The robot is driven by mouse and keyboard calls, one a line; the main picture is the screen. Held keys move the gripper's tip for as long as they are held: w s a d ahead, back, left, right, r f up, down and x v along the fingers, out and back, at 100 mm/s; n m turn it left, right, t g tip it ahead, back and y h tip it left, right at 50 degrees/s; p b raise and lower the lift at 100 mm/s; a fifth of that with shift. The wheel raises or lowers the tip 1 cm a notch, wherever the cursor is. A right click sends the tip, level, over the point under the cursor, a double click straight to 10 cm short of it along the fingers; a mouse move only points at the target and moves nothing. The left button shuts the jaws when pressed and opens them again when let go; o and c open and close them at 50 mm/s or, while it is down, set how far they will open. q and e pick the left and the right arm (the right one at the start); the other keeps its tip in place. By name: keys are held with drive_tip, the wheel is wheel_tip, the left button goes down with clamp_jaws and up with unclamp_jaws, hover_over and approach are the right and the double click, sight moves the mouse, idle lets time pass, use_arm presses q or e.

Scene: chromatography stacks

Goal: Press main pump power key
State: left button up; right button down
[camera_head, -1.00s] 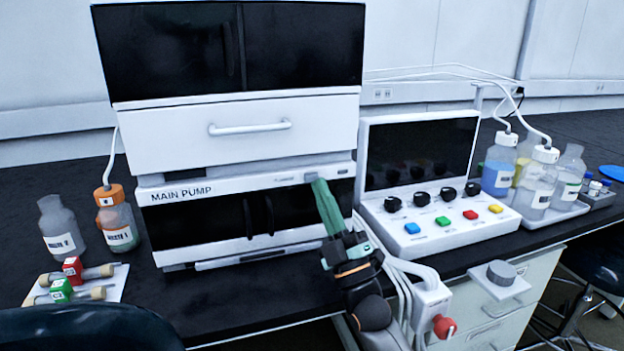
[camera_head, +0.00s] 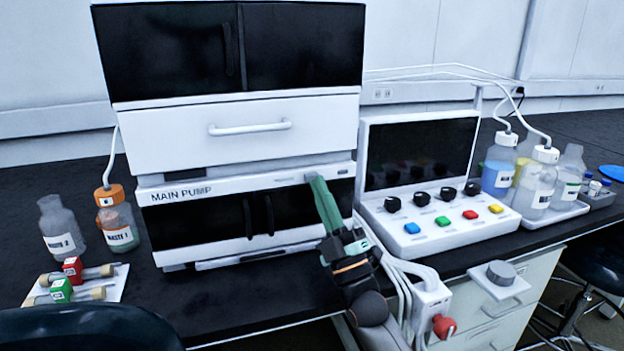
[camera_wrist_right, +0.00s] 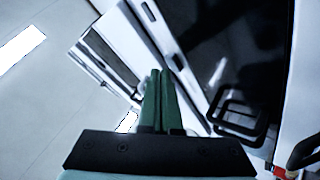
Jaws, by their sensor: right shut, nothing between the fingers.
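The main pump (camera_head: 255,184) is the white unit labelled MAIN PUMP, low in the stack at the left of centre in the head view. My right gripper (camera_head: 312,178) is shut and empty. Its green fingertips reach the upper right part of the pump's front strip and hide the power key there. I cannot tell whether they touch it. In the right wrist view the green fingers (camera_wrist_right: 160,72) are together, pointing at the pale front. My left gripper is not in view.
Above the pump is a white drawer unit (camera_head: 170,138) with a handle. A control panel (camera_head: 450,232) with knobs and coloured buttons stands to the right. Waste bottles (camera_head: 62,228) stand at the left, and bottles on a tray (camera_head: 550,215) at the far right.

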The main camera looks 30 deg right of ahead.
drive_tip(key=shift+w+d, duration=0.1)
drive_tip(key=shift+w, duration=0.4)
idle(0.4)
drive_tip(key=shift+s+a+p, duration=0.2)
drive_tip(key=shift+s+p, duration=0.25)
drive_tip(key=shift+s, duration=0.5)
drive_tip(key=s+a+p, duration=0.1)
drive_tip(key=s+p, duration=0.1)
drive_tip(key=s, duration=0.4)
drive_tip(key=shift+a, duration=0.2)
